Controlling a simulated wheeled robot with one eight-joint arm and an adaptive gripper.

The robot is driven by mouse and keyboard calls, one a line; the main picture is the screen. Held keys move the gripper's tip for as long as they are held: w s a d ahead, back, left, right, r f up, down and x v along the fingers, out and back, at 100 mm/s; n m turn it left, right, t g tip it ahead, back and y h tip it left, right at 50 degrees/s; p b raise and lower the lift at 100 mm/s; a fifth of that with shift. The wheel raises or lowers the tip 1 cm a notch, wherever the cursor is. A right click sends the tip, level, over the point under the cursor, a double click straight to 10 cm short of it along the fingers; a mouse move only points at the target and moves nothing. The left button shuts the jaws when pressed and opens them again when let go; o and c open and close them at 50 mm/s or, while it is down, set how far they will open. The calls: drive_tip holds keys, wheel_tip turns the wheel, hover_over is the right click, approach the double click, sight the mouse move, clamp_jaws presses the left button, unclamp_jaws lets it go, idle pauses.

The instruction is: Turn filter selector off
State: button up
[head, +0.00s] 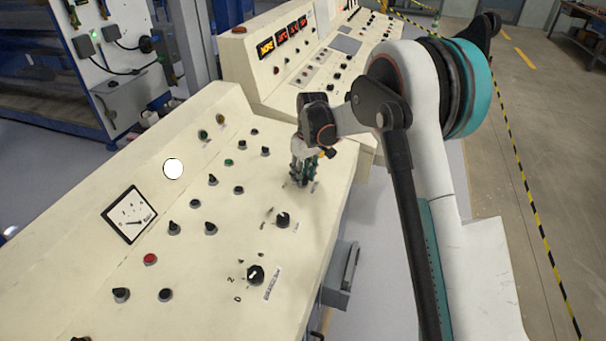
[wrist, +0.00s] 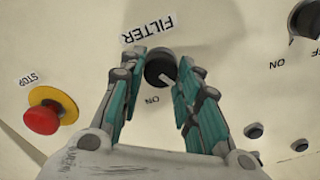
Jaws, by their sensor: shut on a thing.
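The filter selector (wrist: 160,68) is a round black knob below the upside-down FILTER label in the wrist view. Its white pointer mark slants toward the lower right. An ON label shows just below the knob; any OFF label for it is not visible, and the right finger covers that side. My gripper (wrist: 163,72) is shut on the knob, with one teal-padded finger on each side. In the head view my gripper (head: 299,182) points down at the right part of the cream panel, and the fingers hide the knob.
A red stop button (wrist: 43,119) with a yellow collar lies left of the fingers. Another black selector (wrist: 304,19) is at the upper right. On the cream console (head: 205,262), a black knob (head: 283,220) stands close in front of my gripper. A second console (head: 290,75) stands behind.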

sight(307, 178)
drive_tip(key=o, duration=1.1)
drive_tip(key=shift+c, duration=0.2)
wheel_tip(307, 178, up, 12)
drive_tip(key=d, duration=0.1)
drive_tip(key=shift+s, duration=0.25)
drive_tip(key=shift+d, duration=0.1)
